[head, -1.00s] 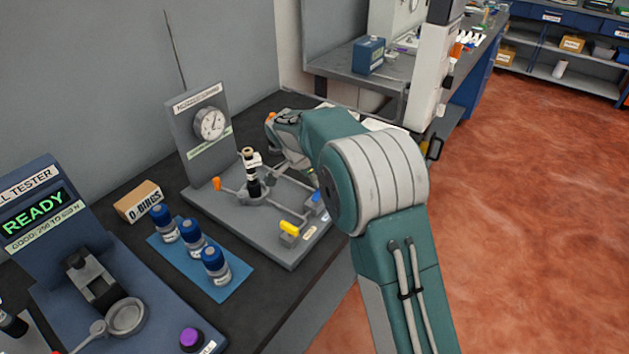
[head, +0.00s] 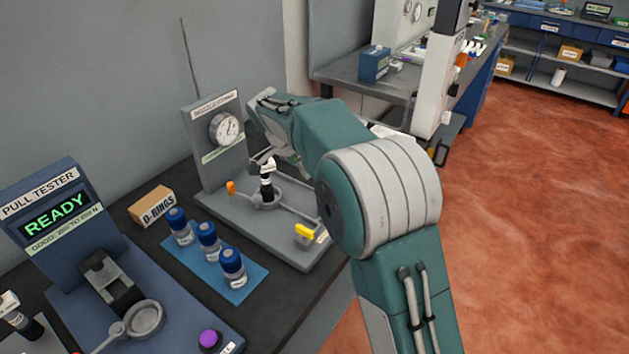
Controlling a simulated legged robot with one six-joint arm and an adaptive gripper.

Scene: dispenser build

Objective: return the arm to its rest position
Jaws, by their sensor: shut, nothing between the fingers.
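My arm reaches up from the bottom right and bends over the bench. Its teal forearm (head: 325,125) is above the far right part of the grey gauge stand (head: 285,245). My gripper's fingers do not show; the arm's own links hide that end.
A blue mat (head: 245,290) with 3 blue-capped bottles (head: 207,240), an O-rings box (head: 152,205) and a pull tester (head: 55,215) reading READY are on the left. A second bench (head: 345,70) stands behind. Red floor (head: 540,220) at right is clear.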

